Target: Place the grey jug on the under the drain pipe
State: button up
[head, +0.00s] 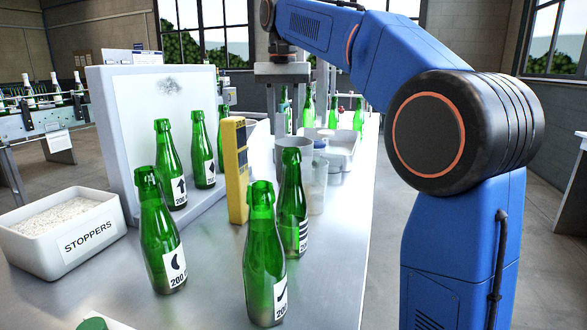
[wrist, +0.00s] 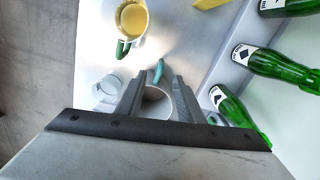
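A grey jug (wrist: 156,101) with a teal handle shows between my gripper's two fingers (wrist: 158,84) in the wrist view. I look down into its open top. The fingers stand apart, one on each side of the jug; no clear contact shows. In the head view the grey jug (head: 293,146) stands on the steel bench behind the green bottles, its lower part hidden. I cannot pick out the drain pipe with certainty.
Several green bottles (head: 264,255) stand in front of the jug. A yellow device (head: 237,170) and a clear beaker (head: 318,185) are close by. A jug of yellow liquid (wrist: 132,19) is near in the wrist view. A stoppers bin (head: 62,235) sits at left.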

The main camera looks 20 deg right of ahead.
notch_tip(320, 180, down, 16)
jog(key=shift+w+r, duration=0.1)
dwell(0.6)
jog(key=shift+c, duration=0.7)
grip_shut()
